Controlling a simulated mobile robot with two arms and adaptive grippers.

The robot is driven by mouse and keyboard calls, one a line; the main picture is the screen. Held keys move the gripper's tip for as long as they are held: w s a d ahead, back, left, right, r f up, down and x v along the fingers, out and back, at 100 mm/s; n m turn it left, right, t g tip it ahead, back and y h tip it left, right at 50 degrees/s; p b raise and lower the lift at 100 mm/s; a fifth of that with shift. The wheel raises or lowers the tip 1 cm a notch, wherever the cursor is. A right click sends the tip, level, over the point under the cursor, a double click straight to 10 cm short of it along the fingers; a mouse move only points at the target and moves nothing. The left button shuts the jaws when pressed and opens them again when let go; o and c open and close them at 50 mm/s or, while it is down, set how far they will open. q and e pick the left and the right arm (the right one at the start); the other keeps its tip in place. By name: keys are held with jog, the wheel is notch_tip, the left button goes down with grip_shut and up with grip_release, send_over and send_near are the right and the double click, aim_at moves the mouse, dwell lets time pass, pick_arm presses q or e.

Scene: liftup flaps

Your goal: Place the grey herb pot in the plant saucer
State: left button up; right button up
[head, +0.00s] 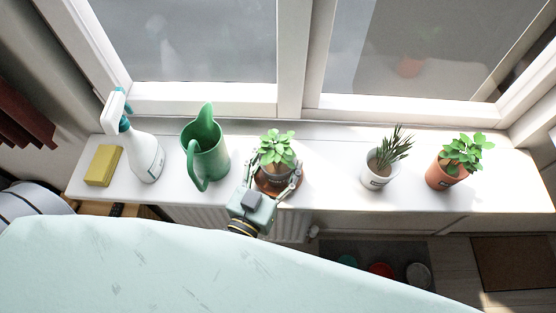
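The herb pot (277,168) with bright green leaves stands upright on the white window sill, left of the middle. My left gripper (275,181) reaches up from below, with one finger on each side of the pot. I cannot tell whether the fingers touch it. My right gripper is not in view.
A green watering can (205,152), white spray bottle (146,158) and yellow sponge-like block (103,165) stand to the left. A white pot (376,178) and terracotta pot (440,178) stand to the right. The sill (332,175) is clear between saucer and white pot. The window is behind.

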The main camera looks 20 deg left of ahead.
pick_arm(q)
jog(key=o, duration=0.3)
jog(key=shift+w, duration=0.1)
jog(key=shift+o, duration=0.2)
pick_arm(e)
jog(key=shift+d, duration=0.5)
pick_arm(q)
jog(key=shift+r, duration=0.1)
jog(key=s+a+b, duration=0.1)
jog(key=s+b, duration=0.1)
jog(key=s, duration=1)
jog(key=shift+a+b, duration=0.15)
jog(key=shift+b, duration=0.2)
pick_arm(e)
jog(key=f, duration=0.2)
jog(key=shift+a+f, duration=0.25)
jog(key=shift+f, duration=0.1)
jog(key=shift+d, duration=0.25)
